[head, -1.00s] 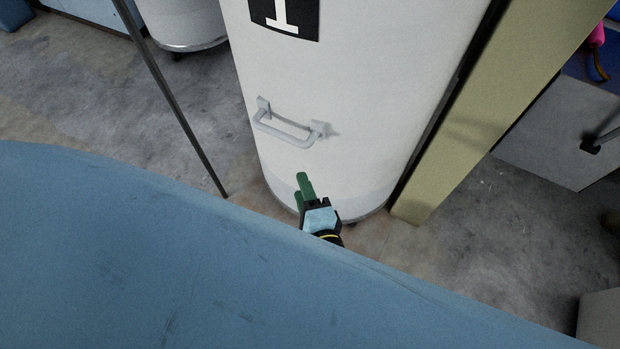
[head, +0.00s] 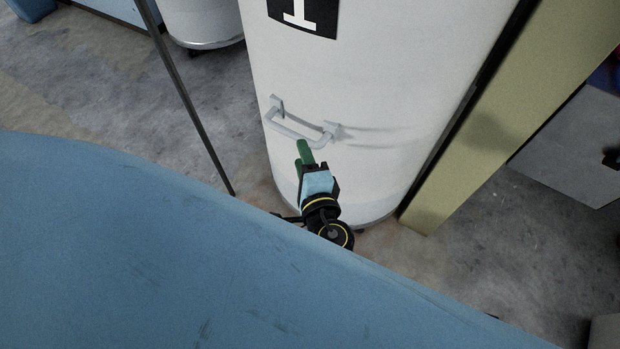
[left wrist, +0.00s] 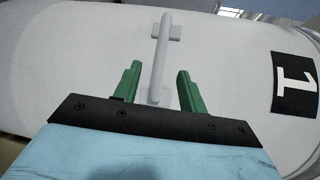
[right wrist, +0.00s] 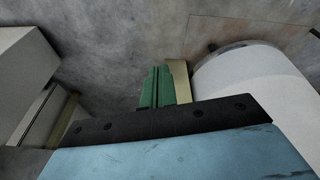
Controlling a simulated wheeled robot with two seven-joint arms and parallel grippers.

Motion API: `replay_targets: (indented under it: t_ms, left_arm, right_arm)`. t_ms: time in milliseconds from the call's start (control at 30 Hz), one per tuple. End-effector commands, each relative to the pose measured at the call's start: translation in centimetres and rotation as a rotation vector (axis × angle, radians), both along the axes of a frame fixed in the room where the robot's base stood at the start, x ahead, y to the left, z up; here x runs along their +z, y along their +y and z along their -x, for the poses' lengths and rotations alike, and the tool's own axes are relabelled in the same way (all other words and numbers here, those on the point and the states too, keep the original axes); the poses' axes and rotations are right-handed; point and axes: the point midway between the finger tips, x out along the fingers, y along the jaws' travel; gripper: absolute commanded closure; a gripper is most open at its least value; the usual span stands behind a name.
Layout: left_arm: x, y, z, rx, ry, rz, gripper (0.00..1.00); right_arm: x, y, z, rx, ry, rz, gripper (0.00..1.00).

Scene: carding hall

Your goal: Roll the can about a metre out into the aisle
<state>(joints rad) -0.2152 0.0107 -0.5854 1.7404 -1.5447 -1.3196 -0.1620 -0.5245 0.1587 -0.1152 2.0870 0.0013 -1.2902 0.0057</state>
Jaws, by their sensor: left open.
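The can is a tall white cylinder (head: 370,70) with a black "1" label (head: 303,14) and a grey bar handle (head: 300,132) low on its side. It stands upright on the floor. My left gripper (head: 304,151) is at the handle's lower right end in the head view. In the left wrist view its green fingers (left wrist: 159,70) are open, one on each side of the handle bar (left wrist: 163,32), with a gap to each. My right gripper shows only in the right wrist view (right wrist: 158,72), its fingers together with nothing visible between them, above the floor.
A beige post (head: 500,135) stands close at the can's right. A thin dark rod (head: 185,95) rises at its left, and another white can (head: 203,20) stands behind. A grey box (head: 575,145) is at the right. Bare concrete floor (head: 90,75) lies to the left.

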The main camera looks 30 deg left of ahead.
Motion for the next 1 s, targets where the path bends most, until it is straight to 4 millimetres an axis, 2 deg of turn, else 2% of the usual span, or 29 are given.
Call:
replay_targets:
  t_ms: [100,300,767,1000]
  left_arm:
    - [-0.4,1.6,-1.7,-0.001,-0.003,-0.003,0.58]
    - [-0.7,3.2,-3.6,-0.001,-0.001,-0.001,0.58]
    - [-0.8,3.9,-4.2,-0.001,0.000,0.000,0.58]
    - [-0.8,3.8,-4.2,-0.001,0.001,0.001,0.90]
  right_arm:
    - [1.0,0.4,0.0,0.000,-0.008,-0.008,1.00]
    - [2.3,0.9,0.1,0.000,-0.014,-0.017,1.00]
    - [2.9,1.0,0.2,-0.001,-0.015,-0.019,1.00]
    - [2.9,1.0,0.2,-0.001,-0.015,-0.019,1.00]
